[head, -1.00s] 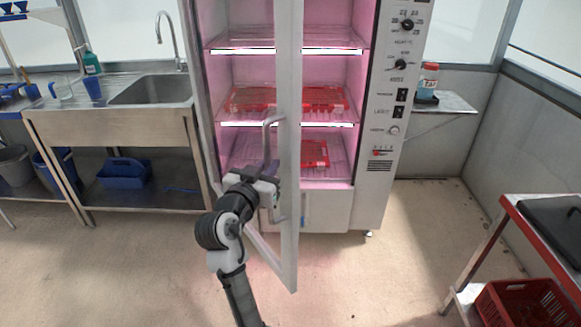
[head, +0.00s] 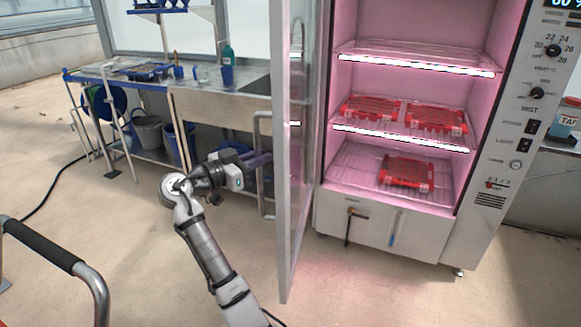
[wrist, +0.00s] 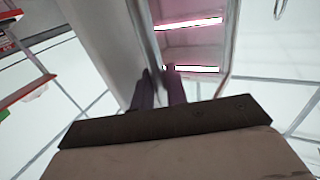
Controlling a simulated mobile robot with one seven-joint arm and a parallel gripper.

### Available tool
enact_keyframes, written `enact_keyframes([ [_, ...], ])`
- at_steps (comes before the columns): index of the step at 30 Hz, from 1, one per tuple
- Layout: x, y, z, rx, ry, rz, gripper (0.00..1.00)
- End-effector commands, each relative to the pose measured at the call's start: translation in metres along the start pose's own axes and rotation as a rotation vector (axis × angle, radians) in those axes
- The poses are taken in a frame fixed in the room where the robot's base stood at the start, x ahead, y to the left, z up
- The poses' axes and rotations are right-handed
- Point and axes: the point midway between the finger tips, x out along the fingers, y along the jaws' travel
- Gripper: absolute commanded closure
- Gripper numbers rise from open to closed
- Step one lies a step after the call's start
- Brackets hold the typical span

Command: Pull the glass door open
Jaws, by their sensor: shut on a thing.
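The glass door (head: 294,170) of the lit cabinet (head: 380,212) stands swung well open, seen nearly edge-on in the head view. Its grey bar handle (head: 261,125) is on the door's left side. My gripper (head: 262,160) is at the middle of the handle, shut on it. In the wrist view, the dark fingers (wrist: 160,92) of my gripper reach up to the narrow upright bar, with the pink-lit cabinet inside (wrist: 190,45) behind. The exact contact of the fingers on the handle is hard to see.
Red trays (head: 405,174) lie on the cabinet's wire shelves. A sink bench (head: 225,105) stands behind the door on the left. A black-gripped rail (head: 45,245) is at the lower left. The floor before the cabinet is clear.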

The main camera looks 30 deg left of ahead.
Motion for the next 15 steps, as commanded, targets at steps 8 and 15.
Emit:
enact_keyframes([
  [8,-0.025,-0.043,0.0,0.0,0.001,-0.002,1.0],
  [15,-0.033,-0.059,0.0,-0.001,-0.001,0.0,1.0],
])
